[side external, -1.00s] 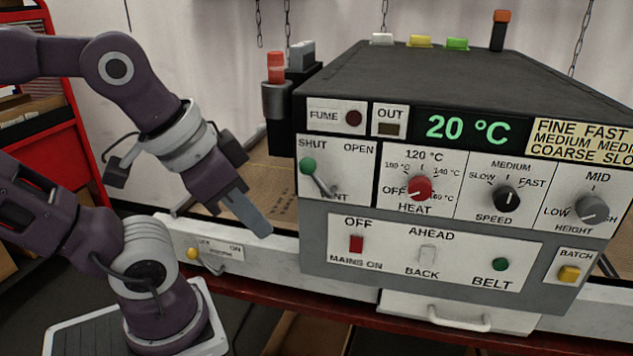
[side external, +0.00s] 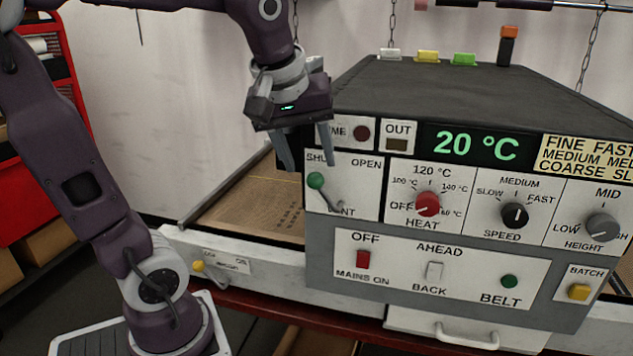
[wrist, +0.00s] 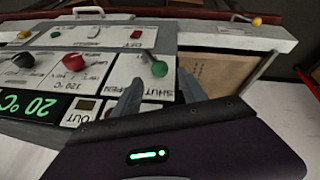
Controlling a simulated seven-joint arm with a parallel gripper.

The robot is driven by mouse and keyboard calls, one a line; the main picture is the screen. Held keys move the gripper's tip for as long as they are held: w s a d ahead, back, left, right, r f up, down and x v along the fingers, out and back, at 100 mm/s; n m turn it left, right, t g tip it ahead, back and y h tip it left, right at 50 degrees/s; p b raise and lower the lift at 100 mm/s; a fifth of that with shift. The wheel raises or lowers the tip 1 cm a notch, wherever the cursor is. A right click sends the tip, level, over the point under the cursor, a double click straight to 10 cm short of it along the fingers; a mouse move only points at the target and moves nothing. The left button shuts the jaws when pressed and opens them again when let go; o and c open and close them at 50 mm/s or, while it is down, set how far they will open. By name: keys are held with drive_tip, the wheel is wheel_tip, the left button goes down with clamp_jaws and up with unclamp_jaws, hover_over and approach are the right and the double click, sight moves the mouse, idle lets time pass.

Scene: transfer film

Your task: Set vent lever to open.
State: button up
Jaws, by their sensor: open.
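The vent lever (side external: 315,180) is a short grey arm with a green ball knob, on a white plate at the panel's upper left. Its knob stands at the upper left, beside the word SHUT; OPEN is printed to its right. The lever's foot is near the word VENT. My gripper (side external: 308,164) is open and empty, pointing down just above the knob, with its fingers apart. In the wrist view the green knob (wrist: 159,68) shows just beyond and between the two fingertips (wrist: 160,82). I cannot tell whether a finger touches it.
The red heat knob (side external: 428,204), black speed knob (side external: 515,215) and grey height knob (side external: 601,227) lie to the right. Below are the red mains switch (side external: 363,259) and white belt switch (side external: 434,271). A conveyor bed (side external: 250,208) lies left of the machine.

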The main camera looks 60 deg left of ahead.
sight(312, 174)
drive_tip(key=x, duration=0.6)
drive_tip(key=shift+f, duration=0.2)
clamp_jaws()
idle(1.0)
